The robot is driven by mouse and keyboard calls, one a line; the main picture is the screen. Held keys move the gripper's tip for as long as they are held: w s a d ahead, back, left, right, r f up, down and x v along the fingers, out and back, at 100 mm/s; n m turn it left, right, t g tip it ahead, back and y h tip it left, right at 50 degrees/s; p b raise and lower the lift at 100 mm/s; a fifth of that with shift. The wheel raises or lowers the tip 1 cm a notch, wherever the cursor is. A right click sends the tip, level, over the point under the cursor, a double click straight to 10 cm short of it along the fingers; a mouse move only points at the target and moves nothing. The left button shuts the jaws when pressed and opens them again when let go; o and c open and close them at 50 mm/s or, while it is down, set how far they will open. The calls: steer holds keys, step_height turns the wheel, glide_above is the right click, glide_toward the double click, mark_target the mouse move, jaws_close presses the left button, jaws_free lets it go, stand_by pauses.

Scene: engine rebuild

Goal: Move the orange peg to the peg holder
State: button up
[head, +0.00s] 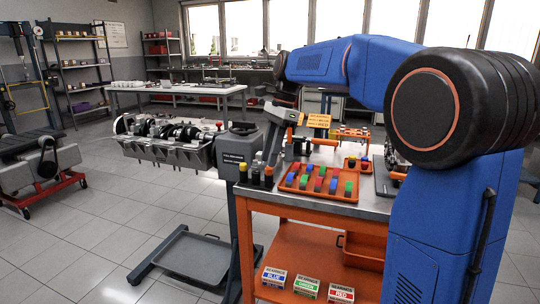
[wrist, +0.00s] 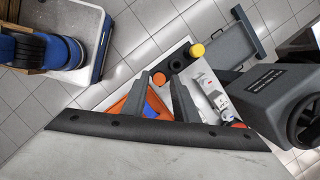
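My gripper (wrist: 164,88) is open, with a gap between its two dark fingers and nothing visibly held. In the head view my gripper (head: 272,148) hangs near the table's left end, partly merged with the things behind it. Below the fingers in the wrist view is a round orange top (wrist: 158,78), beside a black one (wrist: 177,65) and a yellow one (wrist: 197,50).
An orange tray (head: 289,184) of red, green and blue blocks lies on the metal-topped table (head: 340,208). A small orange tray (head: 349,162) is behind it. An engine on a stand (head: 170,140) is left of the table. Coloured boxes (head: 307,285) lie on the lower shelf.

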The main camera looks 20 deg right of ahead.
steer(key=o, duration=0.5)
steer(key=v, duration=1.7)
steer(key=shift+r, duration=0.25)
steer(key=shift+s, duration=0.1)
steer(key=s+f+n+t+h, duration=0.1)
steer(key=s+f+n, duration=0.4)
steer(key=s+f, duration=0.6)
steer(key=s+d+f+n+t+h, duration=0.1)
steer(key=s+f+n, duration=0.4)
steer(key=s+f, duration=0.6)
steer(key=s+d+f+n+t+h, duration=0.1)
steer(key=s+f+n+t, duration=0.2)
steer(key=s+f, duration=0.9)
steer(key=shift+s+n, duration=0.1)
steer(key=shift+n, duration=1.5)
